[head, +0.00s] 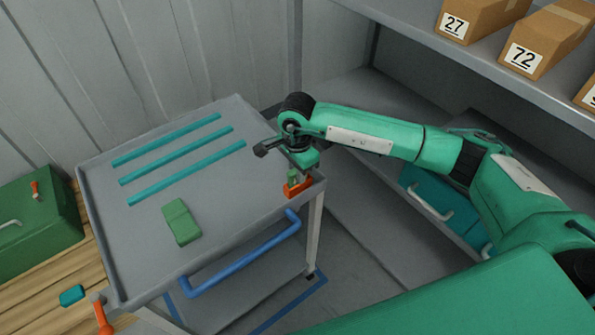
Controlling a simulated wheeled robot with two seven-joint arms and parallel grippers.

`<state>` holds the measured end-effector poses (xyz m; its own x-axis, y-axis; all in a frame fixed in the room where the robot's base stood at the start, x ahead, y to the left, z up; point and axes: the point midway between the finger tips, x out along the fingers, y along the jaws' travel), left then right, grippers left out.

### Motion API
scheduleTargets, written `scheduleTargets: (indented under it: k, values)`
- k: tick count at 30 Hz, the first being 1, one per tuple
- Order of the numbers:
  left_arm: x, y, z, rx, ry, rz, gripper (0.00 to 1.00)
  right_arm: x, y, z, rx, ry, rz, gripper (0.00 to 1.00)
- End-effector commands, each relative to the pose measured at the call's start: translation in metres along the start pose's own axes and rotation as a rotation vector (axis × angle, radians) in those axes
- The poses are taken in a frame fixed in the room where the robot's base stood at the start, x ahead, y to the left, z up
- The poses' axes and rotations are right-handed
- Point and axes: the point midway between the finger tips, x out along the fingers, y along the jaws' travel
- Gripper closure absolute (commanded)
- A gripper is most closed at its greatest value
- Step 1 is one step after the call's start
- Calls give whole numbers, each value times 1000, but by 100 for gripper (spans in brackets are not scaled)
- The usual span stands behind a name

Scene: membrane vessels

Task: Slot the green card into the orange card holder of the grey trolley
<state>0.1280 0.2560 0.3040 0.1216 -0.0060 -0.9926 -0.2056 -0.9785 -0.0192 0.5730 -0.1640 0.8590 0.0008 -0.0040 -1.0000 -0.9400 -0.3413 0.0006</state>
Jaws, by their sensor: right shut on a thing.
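The grey trolley (235,185) stands left of centre. The small orange card holder (298,187) is at its right front corner. My right gripper (303,166) is just above the holder, pointing down, shut on the green card (293,176). Only a small part of the card shows between the gripper and the holder. The card's lower end is at the holder; I cannot tell whether it is inside the slot or just in front of or above it. My left gripper is not in view.
Three teal strips (180,151) and a green block (181,222) are on the trolley top. A blue handle (240,262) runs along its front. A green case (40,225) is at the left. Shelves with cardboard boxes (550,40) stand at the upper right.

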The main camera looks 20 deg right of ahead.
Motion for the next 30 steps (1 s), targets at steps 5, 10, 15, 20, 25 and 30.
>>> scheduleTargets:
  k: [5, 10, 15, 20, 25, 30]
  values:
    - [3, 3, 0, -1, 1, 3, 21, 2, 0, 0, 0, 0, 0, 100]
    - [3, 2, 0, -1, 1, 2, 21, 2, 0, 0, 0, 0, 1, 100]
    - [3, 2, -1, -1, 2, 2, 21, 2, 0, 0, 0, 0, 1, 61]
    - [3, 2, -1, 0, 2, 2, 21, 2, 0, 0, 0, 0, 1, 57]
    - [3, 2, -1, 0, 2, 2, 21, 2, 0, 0, 0, 0, 1, 57]
    - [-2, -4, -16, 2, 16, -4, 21, 2, 0, 0, 0, 0, 1, 57]
